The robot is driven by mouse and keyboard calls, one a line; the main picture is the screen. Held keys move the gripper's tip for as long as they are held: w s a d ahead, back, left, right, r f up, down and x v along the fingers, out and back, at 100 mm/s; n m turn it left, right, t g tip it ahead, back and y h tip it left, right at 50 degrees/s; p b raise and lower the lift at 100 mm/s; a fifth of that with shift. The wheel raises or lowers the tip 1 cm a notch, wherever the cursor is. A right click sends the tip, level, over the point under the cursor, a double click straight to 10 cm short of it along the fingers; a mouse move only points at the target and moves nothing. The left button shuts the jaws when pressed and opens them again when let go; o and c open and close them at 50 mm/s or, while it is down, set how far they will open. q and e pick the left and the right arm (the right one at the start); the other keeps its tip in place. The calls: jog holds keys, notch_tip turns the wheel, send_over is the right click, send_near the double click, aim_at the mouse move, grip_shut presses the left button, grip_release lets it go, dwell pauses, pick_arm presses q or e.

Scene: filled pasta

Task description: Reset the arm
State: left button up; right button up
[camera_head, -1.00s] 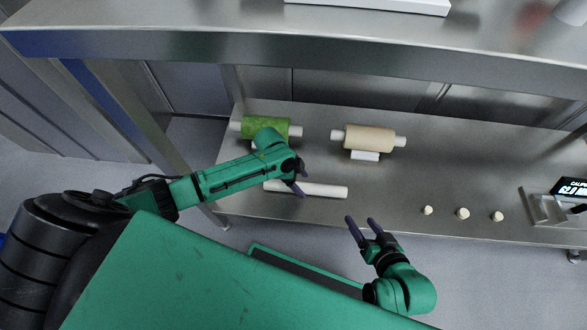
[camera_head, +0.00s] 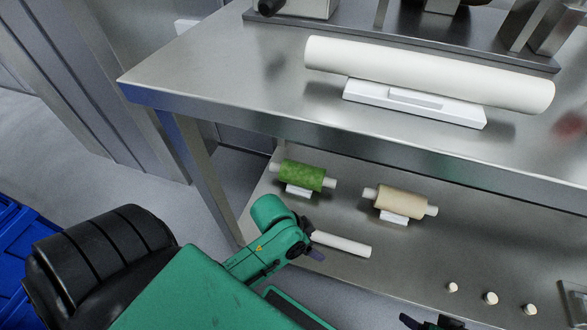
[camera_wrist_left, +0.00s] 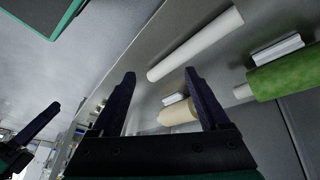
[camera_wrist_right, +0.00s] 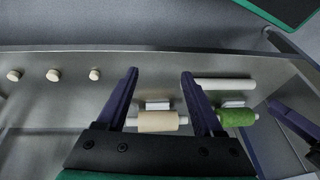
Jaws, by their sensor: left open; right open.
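My left gripper (camera_wrist_left: 162,95) is open and empty, above the lower steel shelf near a bare white roller (camera_head: 342,244). In the head view its fingers (camera_head: 312,238) are partly hidden by its own wrist. My right gripper (camera_wrist_right: 160,95) is open and empty; in the head view only its fingertips (camera_head: 412,322) show at the bottom edge. A roll of green dough (camera_head: 302,176) and a roll of beige dough (camera_head: 401,202) lie on white holders on the lower shelf. Both rolls also show in the right wrist view, apart from the fingers.
Several small pale pieces (camera_head: 491,298) sit near the shelf's front edge. The upper steel shelf (camera_head: 225,85) overhangs the lower one and carries a large white roller (camera_head: 430,74) on a white stand. Blue crates (camera_head: 22,250) stand at the far left.

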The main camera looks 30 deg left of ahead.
pick_arm(q)
jog(key=s+a+n, duration=0.1)
jog(key=s+a+n+y, duration=0.1)
jog(key=a, duration=0.1)
jog(key=s+a+n, duration=0.1)
jog(key=shift+s+a+r+y, duration=0.1)
jog(key=shift+a+r+y, duration=0.2)
jog(key=shift+a, duration=0.1)
jog(key=shift+p, duration=0.45)
pick_arm(e)
jog(key=shift+r, duration=0.1)
pick_arm(q)
jog(key=s+a+f+g+y+p, duration=0.1)
jog(key=s+a+p, duration=0.3)
jog(key=s+p, duration=0.5)
jog(key=s+a+f+g+y+p, duration=0.1)
jog(key=s+a+p, duration=0.3)
jog(key=s+p, duration=0.5)
jog(key=f+p, duration=0.1)
jog(key=p, duration=1)
jog(key=shift+a+n+p, duration=0.3)
pick_arm(e)
jog(key=s+d+f+g+h, duration=0.1)
jog(key=s+d, duration=0.3)
jog(key=s, duration=0.5)
jog(key=s+d+f+g+h, duration=0.1)
jog(key=s+d, duration=0.3)
jog(key=s, duration=0.5)
jog(key=shift+d+f, duration=0.3)
jog(key=shift+f, duration=0.35)
